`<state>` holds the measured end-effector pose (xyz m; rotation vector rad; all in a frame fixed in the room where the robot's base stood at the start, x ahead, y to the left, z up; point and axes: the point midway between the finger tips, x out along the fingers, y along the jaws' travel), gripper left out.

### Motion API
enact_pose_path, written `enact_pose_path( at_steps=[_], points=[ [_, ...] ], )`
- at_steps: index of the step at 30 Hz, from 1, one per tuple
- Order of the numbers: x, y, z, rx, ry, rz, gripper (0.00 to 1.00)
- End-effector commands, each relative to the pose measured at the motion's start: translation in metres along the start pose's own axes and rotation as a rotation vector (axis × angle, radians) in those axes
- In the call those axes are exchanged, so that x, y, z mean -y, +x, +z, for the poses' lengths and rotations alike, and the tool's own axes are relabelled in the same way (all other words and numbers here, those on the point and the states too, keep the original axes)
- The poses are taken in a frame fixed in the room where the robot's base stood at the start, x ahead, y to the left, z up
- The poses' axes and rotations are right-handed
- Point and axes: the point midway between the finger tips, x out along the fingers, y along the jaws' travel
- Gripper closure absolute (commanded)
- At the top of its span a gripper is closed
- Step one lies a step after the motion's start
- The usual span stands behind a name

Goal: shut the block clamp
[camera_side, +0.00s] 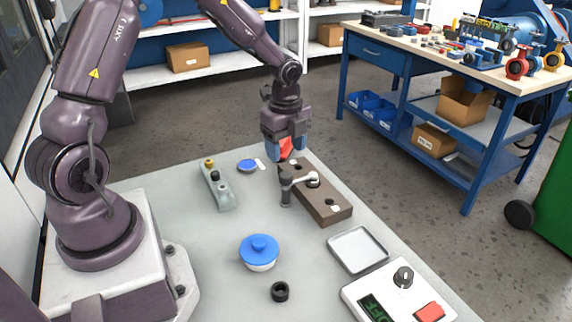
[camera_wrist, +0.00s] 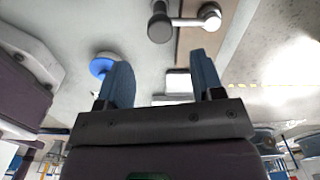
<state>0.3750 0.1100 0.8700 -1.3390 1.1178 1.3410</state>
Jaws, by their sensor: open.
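The block clamp is a long brown block (camera_side: 318,195) on the grey bench top. A pale metal arm (camera_side: 300,180) lies across its top, running from a round pivot to a dark upright grip (camera_side: 286,193) that hangs past the block's left side. In the wrist view the same arm (camera_wrist: 186,21) and grip (camera_wrist: 160,25) show at the top, beyond my fingertips. My gripper (camera_side: 286,152) is open above the block's far end; its blue fingers also show in the wrist view (camera_wrist: 161,62). A red patch (camera_side: 286,147) shows between the fingers; I cannot tell what it belongs to.
Left of the block stand a grey fixture with knobs (camera_side: 217,188) and a small blue disc (camera_side: 247,166). Nearer are a blue-lidded pot (camera_side: 259,252), a black ring (camera_side: 280,291), a shallow tray (camera_side: 357,250) and a control box (camera_side: 380,300).

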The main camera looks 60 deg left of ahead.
Motion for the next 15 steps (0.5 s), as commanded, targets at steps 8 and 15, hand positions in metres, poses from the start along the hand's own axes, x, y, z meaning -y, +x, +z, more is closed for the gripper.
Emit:
enact_pose_path(
  at_steps=[8, 15],
  points=[
    [0.001, -0.049, 0.000, 0.001, -0.001, -0.003, 0.39],
    [0.000, -0.059, 0.000, 0.000, 0.001, 0.000, 0.39]
  ],
)
